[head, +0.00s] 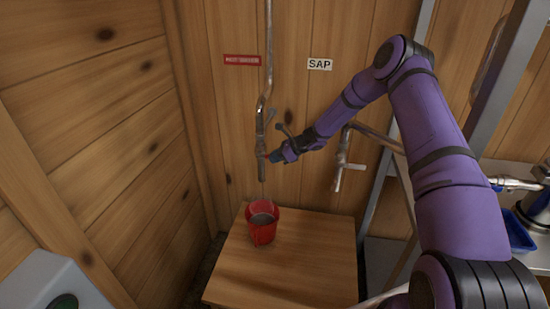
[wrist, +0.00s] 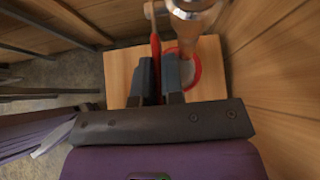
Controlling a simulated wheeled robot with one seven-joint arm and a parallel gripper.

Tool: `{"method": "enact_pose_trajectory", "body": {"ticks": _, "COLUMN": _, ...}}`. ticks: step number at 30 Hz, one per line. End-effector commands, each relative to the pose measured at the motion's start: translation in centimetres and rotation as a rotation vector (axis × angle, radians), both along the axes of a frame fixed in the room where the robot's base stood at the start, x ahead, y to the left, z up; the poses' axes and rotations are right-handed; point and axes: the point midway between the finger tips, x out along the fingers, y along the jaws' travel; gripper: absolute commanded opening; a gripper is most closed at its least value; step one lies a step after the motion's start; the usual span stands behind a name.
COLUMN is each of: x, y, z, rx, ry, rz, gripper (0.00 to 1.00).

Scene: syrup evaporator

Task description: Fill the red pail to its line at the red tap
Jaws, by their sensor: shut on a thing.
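The red pail (head: 262,233) stands upright on a wooden table, under the spout of the left tap (head: 262,168). A greyish liquid shows inside it; I cannot make out its line. A faint thin stream seems to run from the spout into the pail. My gripper (head: 272,157) is at this tap, shut on its red handle (wrist: 155,50), which runs between the fingers in the wrist view. In that view the pail's rim (wrist: 198,74) shows beside the fingers, partly hidden by the metal tap body (wrist: 190,12).
A red label (head: 242,60) is on the wall left of the pipe. A second tap (head: 341,168), below a "SAP" sign (head: 320,64), is to the right. The wooden table (head: 310,275) is otherwise clear. A metal rack and a blue tray (head: 516,235) stand at right.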

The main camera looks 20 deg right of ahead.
Motion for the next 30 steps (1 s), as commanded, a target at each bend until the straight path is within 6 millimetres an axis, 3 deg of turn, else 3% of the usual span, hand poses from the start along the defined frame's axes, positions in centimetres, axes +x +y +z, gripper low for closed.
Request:
{"method": "enact_pose_trajectory", "body": {"ticks": 4, "x": 0.0, "y": 0.0, "z": -0.1, "rx": 0.000, "ry": 0.001, "rz": -0.001, "gripper": 0.00}}
{"method": "enact_pose_trajectory", "body": {"ticks": 6, "x": 0.0, "y": 0.0, "z": -0.1, "rx": 0.000, "ry": 0.001, "rz": -0.001, "gripper": 0.22}}
{"method": "enact_pose_trajectory", "body": {"ticks": 8, "x": 0.0, "y": 0.0, "z": -0.1, "rx": 0.000, "ry": 0.001, "rz": -0.001, "gripper": 0.34}}
{"method": "enact_pose_trajectory", "body": {"ticks": 19, "x": -0.2, "y": -0.5, "z": 0.3, "rx": -0.002, "ry": 0.001, "rz": -0.001, "gripper": 0.34}}
{"method": "enact_pose_trajectory", "body": {"ticks": 30, "x": -2.4, "y": -4.3, "z": 3.4, "rx": -0.001, "ry": 0.000, "rz": -0.001, "gripper": 0.34}}
